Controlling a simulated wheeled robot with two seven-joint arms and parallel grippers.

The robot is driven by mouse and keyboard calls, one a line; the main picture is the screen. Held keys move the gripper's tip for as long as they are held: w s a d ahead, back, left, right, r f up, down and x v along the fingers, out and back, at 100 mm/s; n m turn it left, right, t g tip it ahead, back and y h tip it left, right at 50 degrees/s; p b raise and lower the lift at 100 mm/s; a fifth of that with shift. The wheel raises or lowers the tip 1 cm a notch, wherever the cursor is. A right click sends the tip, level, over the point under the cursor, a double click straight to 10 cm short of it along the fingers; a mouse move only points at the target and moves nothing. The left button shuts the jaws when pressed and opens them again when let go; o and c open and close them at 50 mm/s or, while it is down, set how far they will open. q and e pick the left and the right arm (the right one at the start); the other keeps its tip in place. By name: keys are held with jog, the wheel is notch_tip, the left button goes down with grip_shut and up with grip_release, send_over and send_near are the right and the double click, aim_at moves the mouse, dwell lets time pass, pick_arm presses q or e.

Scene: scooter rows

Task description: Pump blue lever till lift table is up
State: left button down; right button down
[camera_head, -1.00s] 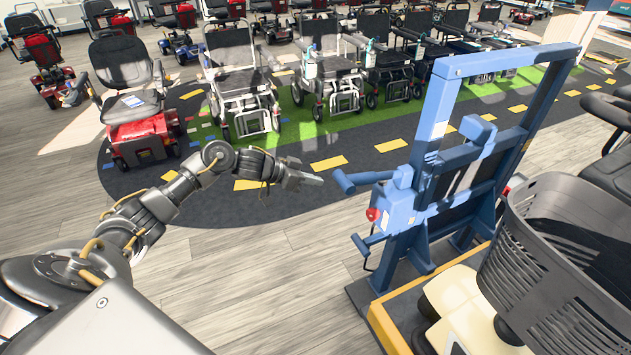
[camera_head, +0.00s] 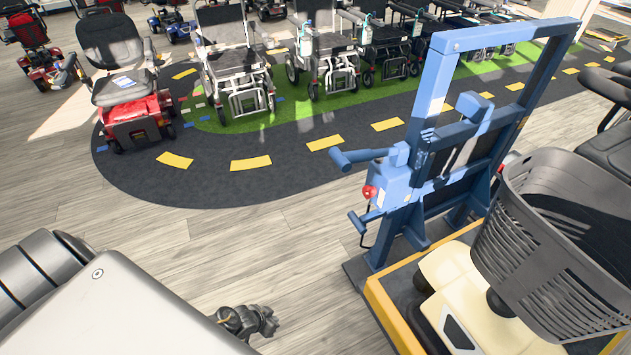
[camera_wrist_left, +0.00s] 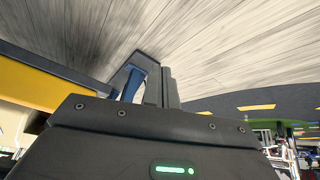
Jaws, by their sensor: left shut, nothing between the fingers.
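The lift table has a blue upright frame (camera_head: 441,110) and a low yellow-edged base (camera_head: 392,315), with a scooter on it. A blue lever (camera_head: 358,157) sticks out level to the left from the frame's blue pump box (camera_head: 395,182). A shorter blue bar (camera_head: 358,222) sits below it, so which one pumps is uncertain. My left gripper (camera_head: 262,320) is low at the bottom of the head view, left of the lift base and apart from both bars. Its fingers show shut and empty in the left wrist view (camera_wrist_left: 168,88). My right gripper is out of view.
A black scooter basket (camera_head: 560,235) hangs over the lift's right side. A red knob (camera_head: 369,191) sits on the pump box. Wheelchairs and a red scooter (camera_head: 132,122) stand across the dark lane. Grey floor (camera_head: 310,250) left of the lift is clear.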

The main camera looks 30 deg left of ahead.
pick_arm(q)
jog(key=s+d+f+g+y, duration=0.1)
jog(key=s+d+f+g, duration=0.1)
jog(key=s, duration=1)
jog(key=s+d+f+g, duration=0.2)
jog(key=s+f, duration=0.3)
jog(key=s, duration=0.8)
jog(key=shift+d+m+y, duration=0.15)
jog(key=shift+m+y, duration=0.15)
jog(key=shift+y, duration=0.1)
jog(key=shift+r, duration=0.1)
